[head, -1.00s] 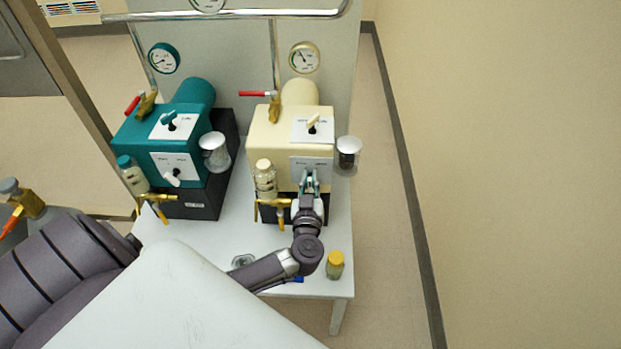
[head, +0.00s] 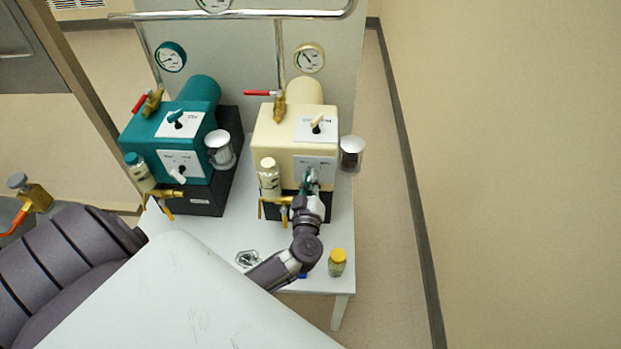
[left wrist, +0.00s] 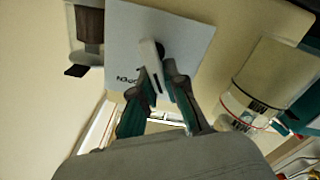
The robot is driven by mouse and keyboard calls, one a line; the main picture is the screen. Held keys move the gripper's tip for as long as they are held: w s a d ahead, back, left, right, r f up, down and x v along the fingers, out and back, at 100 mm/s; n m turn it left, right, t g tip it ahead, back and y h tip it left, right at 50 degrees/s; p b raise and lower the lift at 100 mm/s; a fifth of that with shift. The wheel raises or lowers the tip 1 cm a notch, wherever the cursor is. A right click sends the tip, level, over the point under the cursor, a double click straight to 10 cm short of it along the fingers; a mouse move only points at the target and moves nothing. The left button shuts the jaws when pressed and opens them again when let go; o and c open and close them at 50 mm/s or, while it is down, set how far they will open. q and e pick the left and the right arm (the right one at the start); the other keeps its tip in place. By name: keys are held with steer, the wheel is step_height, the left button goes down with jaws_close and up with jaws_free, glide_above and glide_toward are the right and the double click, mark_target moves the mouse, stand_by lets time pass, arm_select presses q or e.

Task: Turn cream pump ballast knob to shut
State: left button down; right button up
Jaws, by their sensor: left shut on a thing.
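The cream pump (head: 268,128) stands on the white table, with a knob on a plate on its top and another plate on its front. My left gripper (head: 312,178) is at the front plate (head: 328,163) and covers its knob in the head view. In the left wrist view the pale lever-shaped ballast knob (left wrist: 150,55) sits on the plate, its end between the teal fingertips of my left gripper (left wrist: 158,78). The fingers are closed on it. The word OPEN is printed upside down beside it. My right gripper is not in view.
A teal pump (head: 165,140) stands to the left. A clear bottle (head: 269,180) with brass fittings is left of my gripper, and a metal-topped jar (head: 351,152) is to the right. A yellow-capped vial (head: 337,263) stands near the table's front edge (head: 335,292).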

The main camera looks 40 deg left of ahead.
arm_select(q)
steer(key=shift+f, duration=0.1)
steer(key=c, duration=1.2)
jaws_free()
steer(key=v, duration=1.2)
steer(key=shift+d, duration=0.1)
